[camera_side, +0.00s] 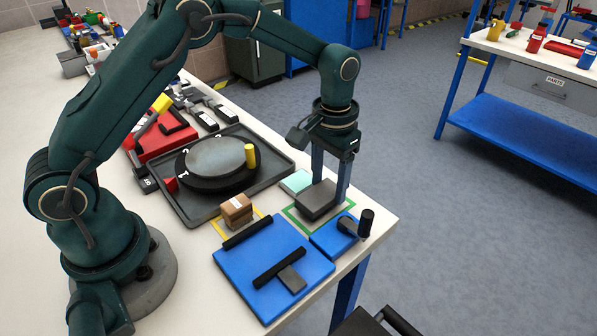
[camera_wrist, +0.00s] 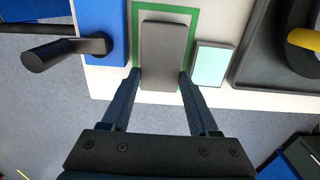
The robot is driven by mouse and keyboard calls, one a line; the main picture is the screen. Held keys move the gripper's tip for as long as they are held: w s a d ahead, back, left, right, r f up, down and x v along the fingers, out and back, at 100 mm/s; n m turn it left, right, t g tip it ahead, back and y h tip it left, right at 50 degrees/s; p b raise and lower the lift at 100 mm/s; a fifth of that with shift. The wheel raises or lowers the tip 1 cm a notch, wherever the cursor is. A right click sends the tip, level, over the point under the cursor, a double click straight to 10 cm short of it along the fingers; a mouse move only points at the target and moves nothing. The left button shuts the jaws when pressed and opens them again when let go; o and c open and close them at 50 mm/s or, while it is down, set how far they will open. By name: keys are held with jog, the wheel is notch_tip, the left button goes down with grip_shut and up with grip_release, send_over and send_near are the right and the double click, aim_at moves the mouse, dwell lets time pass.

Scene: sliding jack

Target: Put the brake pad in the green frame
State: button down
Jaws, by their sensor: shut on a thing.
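The brake pad, a dark grey rectangular block (camera_side: 316,201), is between the fingers of my gripper (camera_side: 331,192) near the table's right corner. In the wrist view the pad (camera_wrist: 166,50) appears inside the green frame (camera_wrist: 165,8), a flat outline, with its long sides roughly parallel to the frame's. My gripper (camera_wrist: 162,75) is shut on the pad's near end, one finger on each side. In the side view the green frame (camera_side: 291,213) shows around the pad's lower edges. Whether the pad rests fully on the table or hovers slightly is hard to tell.
A pale teal block (camera_side: 296,181) lies beside the frame. A blue block with a black crank handle (camera_side: 366,222) stands at its other side. A blue plate with black bars (camera_side: 258,290), a small brown box (camera_side: 237,210) and a dark tray (camera_side: 206,216) with a turntable are nearby.

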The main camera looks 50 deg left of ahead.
aim_at(329, 188)
jog(key=shift+f, duration=0.4)
jog(key=shift+f, duration=0.1)
jog(key=shift+c, duration=2.2)
grip_release()
jog(key=s+a+r+t, duration=0.1)
jog(key=s+r, duration=0.2)
jog(key=r, duration=1.3)
jog(key=s+a+f+t, duration=0.1)
jog(key=s+a+t, duration=0.2)
jog(key=s, duration=1.3)
jog(key=shift+f+t, duration=0.4)
jog(key=shift+t, duration=0.4)
